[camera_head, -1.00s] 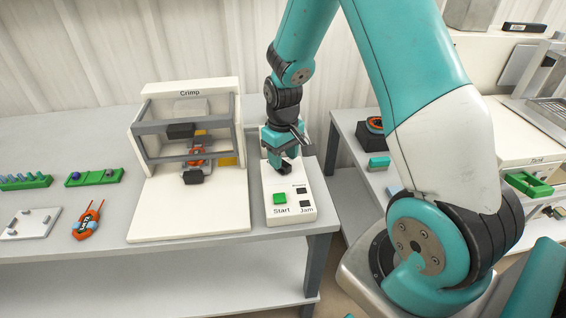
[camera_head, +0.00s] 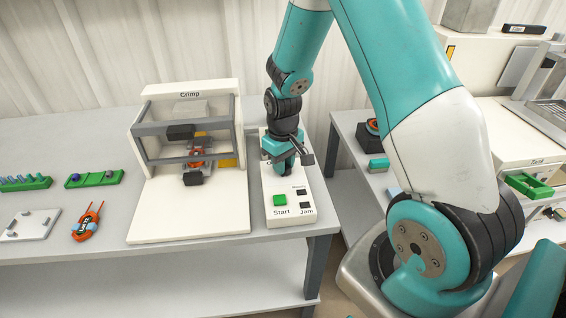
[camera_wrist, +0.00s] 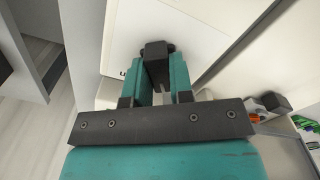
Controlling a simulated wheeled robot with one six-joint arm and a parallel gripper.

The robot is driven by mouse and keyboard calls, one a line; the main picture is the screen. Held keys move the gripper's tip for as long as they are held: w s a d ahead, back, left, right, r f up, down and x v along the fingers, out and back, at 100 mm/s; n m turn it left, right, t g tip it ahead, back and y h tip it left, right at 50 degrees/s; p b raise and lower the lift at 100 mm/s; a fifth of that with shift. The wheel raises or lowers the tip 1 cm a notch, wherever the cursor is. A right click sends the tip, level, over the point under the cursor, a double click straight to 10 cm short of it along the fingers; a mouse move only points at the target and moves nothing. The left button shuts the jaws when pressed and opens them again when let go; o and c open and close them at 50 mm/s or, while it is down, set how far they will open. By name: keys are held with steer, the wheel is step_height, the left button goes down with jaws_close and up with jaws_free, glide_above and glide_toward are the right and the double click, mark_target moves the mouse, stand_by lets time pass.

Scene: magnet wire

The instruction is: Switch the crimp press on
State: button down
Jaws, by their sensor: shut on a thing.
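The crimp press (camera_head: 190,100) stands on the table, a white frame labelled "Crimp" with grey bars. To its right is its white control box (camera_head: 291,214), with a green Start button (camera_head: 280,199) and small dark squares near the words Ready and Jam. My gripper (camera_head: 284,170) points down over the back part of this box. In the wrist view, the teal fingers of my gripper (camera_wrist: 165,75) are shut on a black switch handle (camera_wrist: 156,60). The handle's lower part and most of the label beside it are hidden.
An orange wire part (camera_head: 87,222), a white plate (camera_head: 30,224) and green racks (camera_head: 95,178) lie on the table's left side. A second bench (camera_head: 350,125) with other equipment stands to the right, across a gap. The table's front edge is close to the box.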

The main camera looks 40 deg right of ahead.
steer(key=m+p, duration=0.2)
steer(key=m, duration=0.4)
steer(key=shift+r, duration=0.1)
steer(key=m+p, duration=0.1)
steer(key=m, duration=0.3)
steer(key=shift+m+p, duration=0.4)
steer(key=shift+m, duration=1.4)
steer(key=c, duration=1)
jaws_free()
step_height(320, 180, up, 17)
steer(key=shift+r+p, duration=0.15)
steer(key=shift+p, duration=0.2)
